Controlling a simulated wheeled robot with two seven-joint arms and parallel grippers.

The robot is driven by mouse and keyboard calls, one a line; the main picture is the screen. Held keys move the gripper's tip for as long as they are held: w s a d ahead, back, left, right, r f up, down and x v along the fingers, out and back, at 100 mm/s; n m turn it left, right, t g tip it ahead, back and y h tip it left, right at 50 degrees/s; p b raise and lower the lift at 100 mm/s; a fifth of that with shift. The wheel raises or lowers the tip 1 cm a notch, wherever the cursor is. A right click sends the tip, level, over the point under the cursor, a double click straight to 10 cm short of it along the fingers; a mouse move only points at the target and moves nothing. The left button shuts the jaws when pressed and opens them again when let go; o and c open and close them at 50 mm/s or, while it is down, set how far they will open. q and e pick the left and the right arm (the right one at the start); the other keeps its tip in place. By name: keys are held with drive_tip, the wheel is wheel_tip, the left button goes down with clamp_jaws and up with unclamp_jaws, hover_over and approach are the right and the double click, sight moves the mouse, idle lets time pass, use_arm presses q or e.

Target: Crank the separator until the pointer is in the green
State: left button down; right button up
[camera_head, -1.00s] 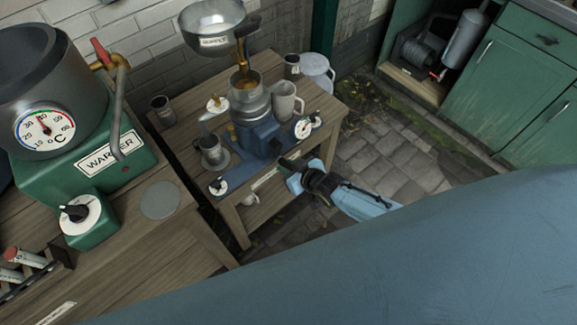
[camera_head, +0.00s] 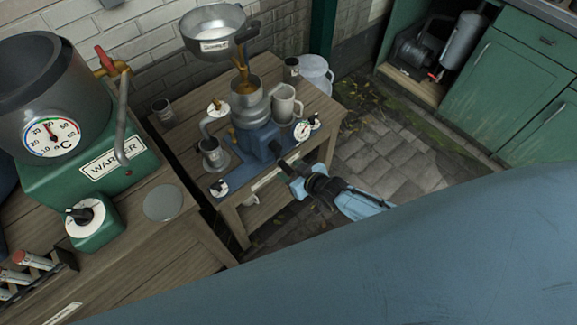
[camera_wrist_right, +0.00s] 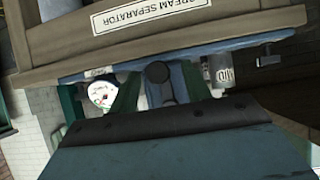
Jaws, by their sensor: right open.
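The cream separator (camera_head: 260,140) stands on the small wooden table, with a blue body, metal bowls and a spout. A round white dial (camera_head: 301,131) sits on its right side; its pointer is too small to read. The dial also shows in the right wrist view (camera_wrist_right: 101,94). A dark bar (camera_head: 277,152), apparently the crank, runs from the body toward my right gripper (camera_head: 296,178). In the right wrist view a dark round knob (camera_wrist_right: 158,72) lies between the open fingers of my right gripper (camera_wrist_right: 157,92); I cannot tell whether they touch it. My left gripper is not in view.
A green warmer (camera_head: 110,165) stands on the left bench. Paving (camera_head: 390,160) lies open to the right.

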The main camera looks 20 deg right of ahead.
drive_tip(key=p+v, duration=0.5)
drive_tip(key=v, duration=0.1)
idle(0.3)
drive_tip(key=shift+s, duration=0.1)
idle(0.3)
drive_tip(key=s+d+f+m+g+h+b, duration=0.1)
drive_tip(key=s+d+f+g, duration=0.1)
drive_tip(key=s+f, duration=0.5)
drive_tip(key=s+d+f+g+h+b, duration=0.1)
drive_tip(key=s+d+f+g, duration=0.1)
drive_tip(key=s+f, duration=0.5)
drive_tip(key=s+f+g+h, duration=0.1)
drive_tip(key=s+f+g, duration=0.2)
drive_tip(key=s, duration=0.9)
drive_tip(key=s+d+f+g+h, duration=0.1)
drive_tip(key=s+f+g, duration=0.2)
drive_tip(key=s, duration=0.9)
drive_tip(key=shift+m+b, duration=0.3)
drive_tip(key=shift+b, duration=0.05)
